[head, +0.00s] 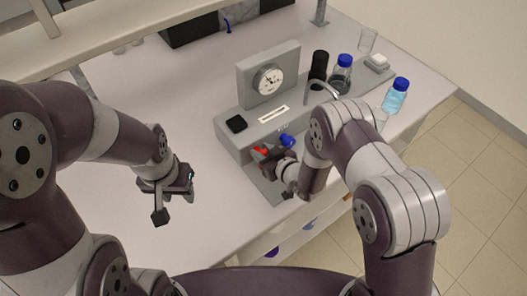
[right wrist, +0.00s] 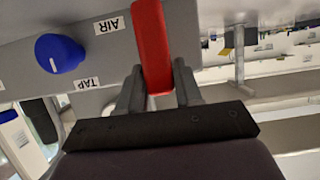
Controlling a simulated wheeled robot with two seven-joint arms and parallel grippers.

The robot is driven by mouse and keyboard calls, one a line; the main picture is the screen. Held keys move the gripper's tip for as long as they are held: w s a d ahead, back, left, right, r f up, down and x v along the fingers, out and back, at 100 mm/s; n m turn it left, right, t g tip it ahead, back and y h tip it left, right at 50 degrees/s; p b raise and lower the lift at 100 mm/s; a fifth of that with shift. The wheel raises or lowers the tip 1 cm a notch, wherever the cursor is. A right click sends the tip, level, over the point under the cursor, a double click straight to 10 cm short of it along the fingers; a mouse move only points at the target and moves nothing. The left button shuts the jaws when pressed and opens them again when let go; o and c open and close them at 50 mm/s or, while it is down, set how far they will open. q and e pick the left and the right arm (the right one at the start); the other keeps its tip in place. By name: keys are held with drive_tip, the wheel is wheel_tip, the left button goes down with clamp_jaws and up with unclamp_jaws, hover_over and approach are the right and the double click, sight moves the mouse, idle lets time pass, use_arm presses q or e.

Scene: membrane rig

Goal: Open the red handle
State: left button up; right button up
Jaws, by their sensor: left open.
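The red handle (head: 261,151) shows at the front of the grey rig (head: 230,142) in the head view, partly hidden by my right gripper (head: 271,159). In the right wrist view the red handle (right wrist: 152,45) runs down between the two fingers of my right gripper (right wrist: 158,85). It fills the gap, and the fingers appear shut on it. A label reading AIR is beside the handle. My left gripper (head: 176,205) is open and empty above the white bench, left of the rig and apart from it.
A blue knob (right wrist: 60,53) beside a TAP label is close to the handle. The rig carries a dial gauge (head: 268,80), a black cylinder (head: 318,66) and a blue-capped bottle (head: 341,74). Another blue-capped bottle (head: 395,96) stands at right. The bench (head: 120,125) is clear at left.

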drive_tip(key=n+h+b, duration=0.1)
drive_tip(key=b, duration=0.1)
drive_tip(key=s+a+n+t+b, duration=0.1)
drive_tip(key=n+b, duration=0.1)
drive_tip(key=shift+a+f+t+h, duration=0.1)
drive_tip(key=shift+f+t+h, duration=0.2)
drive_tip(key=shift+f+h, duration=0.1)
drive_tip(key=n+b, duration=0.1)
drive_tip(key=n+t+h+b, duration=0.1)
drive_tip(key=n+b, duration=0.1)
drive_tip(key=b, duration=0.1)
drive_tip(key=shift+s+a+f+n+t, duration=0.25)
drive_tip(key=shift+a+f+n+t, duration=0.05)
drive_tip(key=shift+a+f, duration=0.1)
drive_tip(key=n+b, duration=0.1)
drive_tip(key=n+t+b, duration=0.1)
drive_tip(key=f+n+h+b, duration=0.1)
drive_tip(key=shift+s+a+t+b, duration=0.2)
drive_tip(key=shift+a+t+b, duration=0.1)
drive_tip(key=shift+b, duration=0.1)
drive_tip(key=shift+f+n+t+b, duration=0.25)
drive_tip(key=shift+n+t+b, duration=0.25)
drive_tip(key=shift+n+b, duration=0.7)
drive_tip(key=shift+n, duration=0.3)
drive_tip(key=o, duration=1)
drive_tip(key=shift+c, duration=0.2)
